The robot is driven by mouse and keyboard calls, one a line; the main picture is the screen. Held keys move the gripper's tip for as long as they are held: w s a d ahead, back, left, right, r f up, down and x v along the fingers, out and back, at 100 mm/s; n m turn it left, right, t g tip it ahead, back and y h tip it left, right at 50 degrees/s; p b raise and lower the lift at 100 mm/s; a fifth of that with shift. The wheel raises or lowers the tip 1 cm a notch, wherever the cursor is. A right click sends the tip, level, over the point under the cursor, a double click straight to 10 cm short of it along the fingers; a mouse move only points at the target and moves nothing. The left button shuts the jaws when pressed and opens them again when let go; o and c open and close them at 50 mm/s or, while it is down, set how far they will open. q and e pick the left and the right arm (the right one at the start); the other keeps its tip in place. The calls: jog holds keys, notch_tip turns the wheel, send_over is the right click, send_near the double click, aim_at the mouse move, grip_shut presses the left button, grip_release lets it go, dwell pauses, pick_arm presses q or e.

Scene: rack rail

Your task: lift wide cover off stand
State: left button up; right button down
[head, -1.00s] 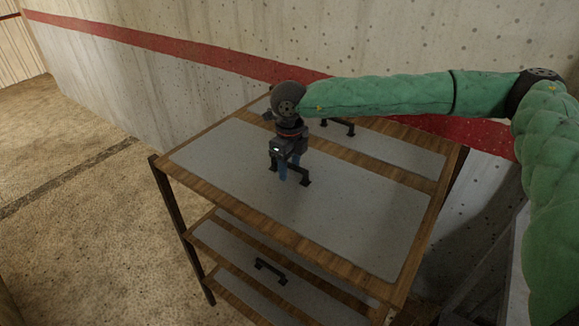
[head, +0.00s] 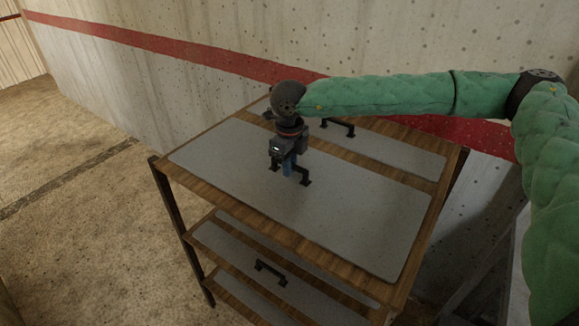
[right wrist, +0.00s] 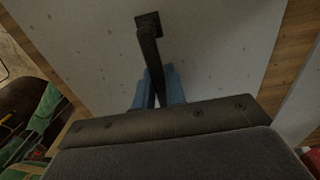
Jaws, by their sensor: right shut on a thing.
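The wide cover (head: 345,220) is a large grey panel set in the wooden top of the stand (head: 164,170). It has a black bar handle (head: 304,177) near its middle. My right gripper (head: 289,172) is above the cover with its blue fingers shut on this handle. In the right wrist view the fingers (right wrist: 159,88) close on either side of the handle's bar (right wrist: 150,48), over the grey cover (right wrist: 90,35). The cover appears to lie flat in the top. My left gripper is not in view.
A narrower grey cover (head: 395,155) with its own black handle (head: 338,127) lies behind, near the wall. Lower shelves hold more grey panels, one with a handle (head: 271,272). A concrete wall (head: 230,80) stands close behind. Open floor (head: 80,230) lies to the left.

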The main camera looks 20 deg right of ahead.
jog(key=shift+r, duration=2.8)
